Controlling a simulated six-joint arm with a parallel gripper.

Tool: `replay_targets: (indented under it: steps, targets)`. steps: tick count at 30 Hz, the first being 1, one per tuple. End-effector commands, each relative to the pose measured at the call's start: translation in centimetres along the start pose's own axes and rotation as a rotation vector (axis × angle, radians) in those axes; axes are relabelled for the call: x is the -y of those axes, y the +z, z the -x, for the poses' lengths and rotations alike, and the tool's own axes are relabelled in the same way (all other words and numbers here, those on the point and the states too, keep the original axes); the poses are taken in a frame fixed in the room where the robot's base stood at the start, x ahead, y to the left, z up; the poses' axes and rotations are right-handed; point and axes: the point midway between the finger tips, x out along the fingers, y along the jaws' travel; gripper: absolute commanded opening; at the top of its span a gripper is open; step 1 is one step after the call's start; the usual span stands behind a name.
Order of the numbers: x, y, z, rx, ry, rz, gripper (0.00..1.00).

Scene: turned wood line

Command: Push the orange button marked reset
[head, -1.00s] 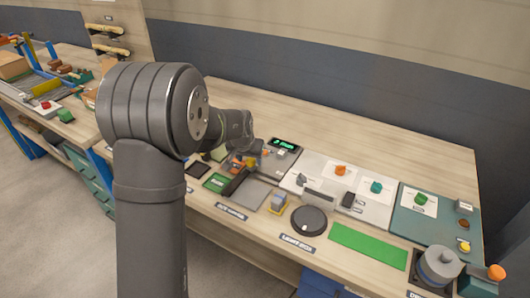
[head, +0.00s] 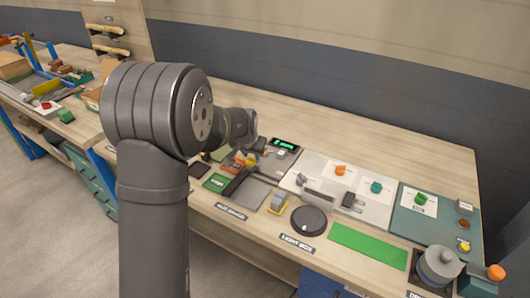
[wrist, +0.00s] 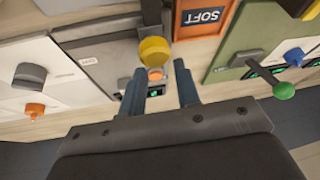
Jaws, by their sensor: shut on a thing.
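The orange button (wrist: 155,74) sits beside a small green display (wrist: 153,94) on a grey panel. In the wrist view it shows between my two fingers. Its marking cannot be read. A yellow knob (wrist: 154,51) on a dark stem is just past the fingertips. My gripper (wrist: 160,72) is over the button and display end of the panel. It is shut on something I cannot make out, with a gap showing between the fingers. Whether a finger touches the button is not clear. In the head view, the display (head: 284,145) is lit and the fingertips are hard to make out.
A pale panel with an orange knob (head: 341,170) and a teal knob (head: 376,187) stands to the right. The bench's back strip is clear.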

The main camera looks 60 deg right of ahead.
Motion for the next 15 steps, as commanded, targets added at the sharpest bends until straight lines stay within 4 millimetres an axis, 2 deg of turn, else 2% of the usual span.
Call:
replay_targets:
  steps: [1,3,15]
  targets:
    - [0.9,-1.6,0.7,-0.039,-0.031,-0.02,0.0]
    - [1.0,-2.5,1.0,-0.06,-0.065,-0.062,0.0]
    - [0.1,-9.1,3.2,-0.205,-0.262,-0.335,0.0]
